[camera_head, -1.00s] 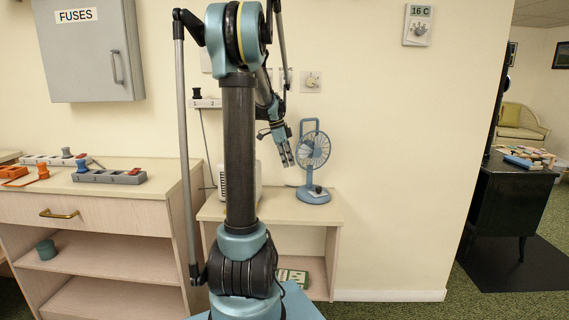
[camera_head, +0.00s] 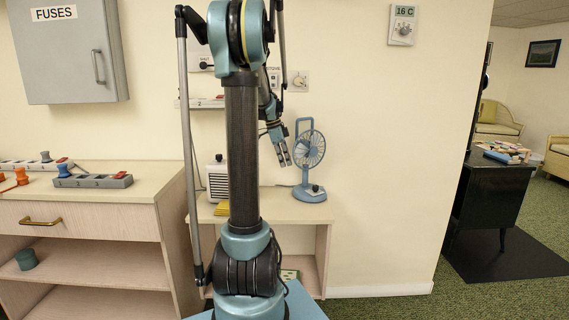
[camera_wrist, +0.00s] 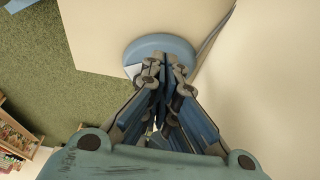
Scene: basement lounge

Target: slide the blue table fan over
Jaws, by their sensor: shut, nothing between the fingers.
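The blue table fan (camera_head: 309,193) stands upright on the small pale table (camera_head: 270,211), close to its right end. Its round cage and top handle face the room. My gripper (camera_head: 284,164) is shut and empty, pointing down just left of the fan's cage and above the table top. In the wrist view my gripper (camera_wrist: 165,72) has its fingers together in front of a round blue part of the fan (camera_wrist: 150,45). The fingers hide part of it. I cannot tell whether they touch the fan.
A white heater-like box (camera_head: 217,178) and a yellow item (camera_head: 221,209) stand left of the fan, partly behind my arm. The wall is close behind. A drawer cabinet (camera_head: 85,215) stands at left. A black cabinet (camera_head: 490,205) stands at right, with open floor before it.

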